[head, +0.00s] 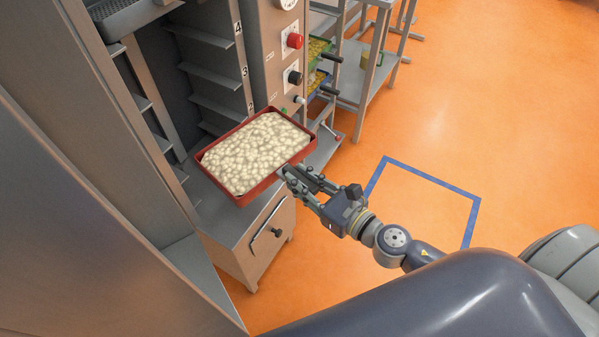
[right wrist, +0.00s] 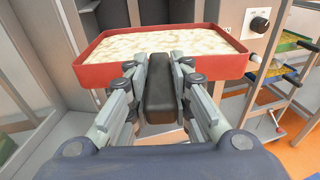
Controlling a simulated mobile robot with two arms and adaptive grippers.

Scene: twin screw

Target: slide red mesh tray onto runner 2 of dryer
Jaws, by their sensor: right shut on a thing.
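The red mesh tray (head: 262,188) is full of pale lumpy pieces. It is level in front of the dryer's open chamber (head: 180,70), with its far end near the opening. The right-hand runner by the label 2 (head: 218,109) shows just behind and above the tray. Lower runners are partly hidden by it. My right gripper (head: 285,173) is shut at the tray's near side. In the right wrist view, its fingers (right wrist: 159,62) close on a dark handle (right wrist: 159,95) in front of the tray's red wall (right wrist: 105,76). My left gripper is not in view.
The control panel (head: 278,60) with red and black knobs stands right of the chamber. A drawer cabinet (head: 265,238) is below. A grey tray (head: 118,15) sits at top left. A rack with colourful trays (head: 319,55) stands behind. Orange floor at right is open.

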